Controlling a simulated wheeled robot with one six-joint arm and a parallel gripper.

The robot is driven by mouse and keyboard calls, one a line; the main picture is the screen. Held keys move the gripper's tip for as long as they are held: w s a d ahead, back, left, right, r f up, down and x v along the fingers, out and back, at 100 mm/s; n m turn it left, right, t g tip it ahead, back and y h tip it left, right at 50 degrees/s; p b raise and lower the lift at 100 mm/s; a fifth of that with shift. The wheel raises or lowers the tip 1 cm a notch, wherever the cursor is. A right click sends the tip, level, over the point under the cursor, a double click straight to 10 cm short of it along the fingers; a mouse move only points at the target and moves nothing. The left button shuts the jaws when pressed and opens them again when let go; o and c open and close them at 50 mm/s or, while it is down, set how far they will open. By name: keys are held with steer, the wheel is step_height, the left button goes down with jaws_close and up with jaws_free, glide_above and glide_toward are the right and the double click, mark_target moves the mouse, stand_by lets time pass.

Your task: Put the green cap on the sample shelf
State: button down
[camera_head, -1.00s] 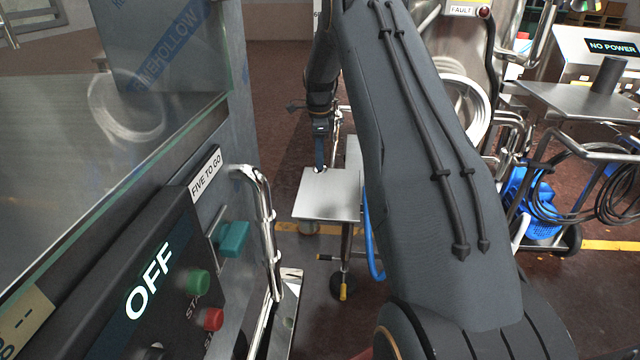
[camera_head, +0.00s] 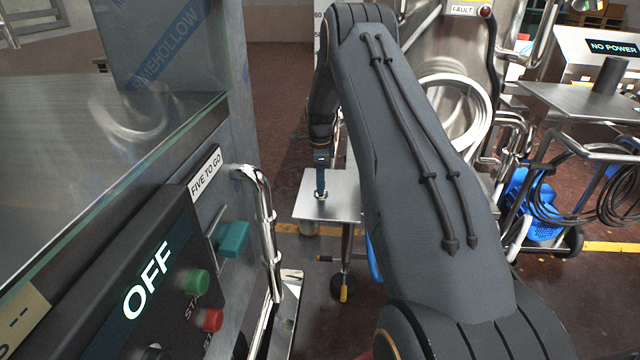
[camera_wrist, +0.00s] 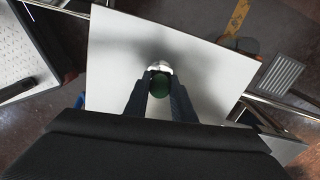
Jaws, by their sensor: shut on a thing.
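In the wrist view, the dark green cap (camera_wrist: 159,87) sits between the two fingers of my gripper (camera_wrist: 158,92), which is shut on it. A shiny silver-white part (camera_wrist: 159,67) shows just beyond the cap, close against it; I cannot tell if the two are joined. In the head view, my gripper (camera_head: 321,192) is small and points down over a flat pale metal plate (camera_head: 342,207) on a stand. The fingertips look close to the plate's surface; I cannot tell if the cap touches it. Nothing in view is labelled as the sample shelf.
The metal plate (camera_wrist: 110,55) is otherwise bare in the wrist view. A machine with an OFF panel (camera_head: 150,285) and a bent steel rail (camera_head: 265,215) stand at the left. Steel equipment (camera_head: 460,100) and a cart with a blue item (camera_head: 530,205) stand at the right.

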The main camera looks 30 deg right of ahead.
steer(key=shift+f, duration=0.15)
steer(key=c, duration=1.5)
jaws_free()
step_height(320, 180, up, 12)
steer(key=shift+r+p, duration=0.15)
steer(key=shift+p, duration=0.25)
steer(key=shift+a, duration=0.1)
